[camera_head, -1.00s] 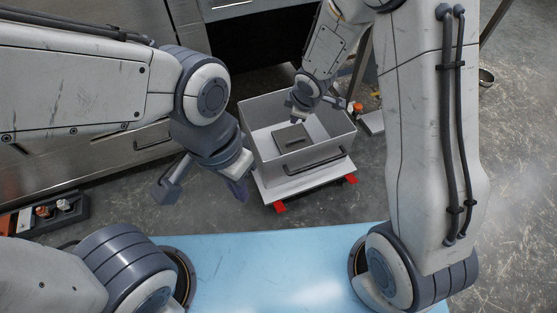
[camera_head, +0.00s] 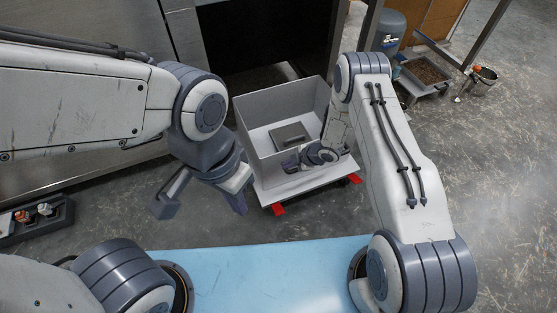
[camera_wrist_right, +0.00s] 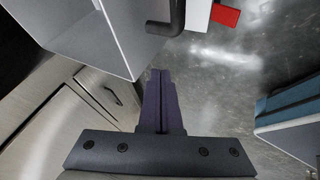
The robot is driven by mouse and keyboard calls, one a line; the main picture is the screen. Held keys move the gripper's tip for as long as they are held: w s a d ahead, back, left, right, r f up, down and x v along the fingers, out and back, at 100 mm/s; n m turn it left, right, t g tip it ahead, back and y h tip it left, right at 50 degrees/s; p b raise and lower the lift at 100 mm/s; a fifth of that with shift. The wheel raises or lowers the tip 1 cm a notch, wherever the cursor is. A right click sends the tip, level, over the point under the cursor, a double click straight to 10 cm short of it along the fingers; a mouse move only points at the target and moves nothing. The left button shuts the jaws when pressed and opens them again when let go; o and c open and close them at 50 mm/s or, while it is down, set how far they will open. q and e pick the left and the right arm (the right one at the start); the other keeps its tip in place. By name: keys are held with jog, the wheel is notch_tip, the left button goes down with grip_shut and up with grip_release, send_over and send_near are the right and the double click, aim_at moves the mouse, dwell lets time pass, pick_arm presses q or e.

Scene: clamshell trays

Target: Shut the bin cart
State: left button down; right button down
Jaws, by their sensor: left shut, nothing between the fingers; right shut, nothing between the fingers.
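The bin cart is a grey open-top bin (camera_head: 280,104) on a pale wheeled base (camera_head: 283,193) with red corner pieces. It stands outside the dark opening in the cabinet. A flat grey object lies inside. My right gripper (camera_head: 290,165) is shut and empty at the bin's front, hiding most of the handle. The right wrist view shows its closed fingers (camera_wrist_right: 160,74) beside a bin wall (camera_wrist_right: 90,40), with the dark handle (camera_wrist_right: 167,18) beyond; I cannot tell if they touch. My left gripper (camera_head: 238,203) is shut and empty by the cart's front left corner.
The dark cabinet opening (camera_head: 262,45) is behind the bin. A blue-grey canister (camera_head: 389,30), a tray (camera_head: 428,75) and a small pot (camera_head: 483,78) stand at the back right. A dark rack (camera_head: 38,218) lies at the left. The right floor is open.

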aim_at(271, 161)
jog(key=shift+w+a+f+b, duration=0.2)
jog(key=shift+w+a+f, duration=0.25)
jog(key=shift+w, duration=0.35)
jog(key=shift+w+a+f+b, duration=0.2)
jog(key=shift+w+a+f, duration=0.25)
jog(key=shift+w, duration=0.3)
jog(key=shift+w+a+f+b, duration=0.25)
jog(key=shift+w+a, duration=0.25)
jog(key=shift+w, duration=0.3)
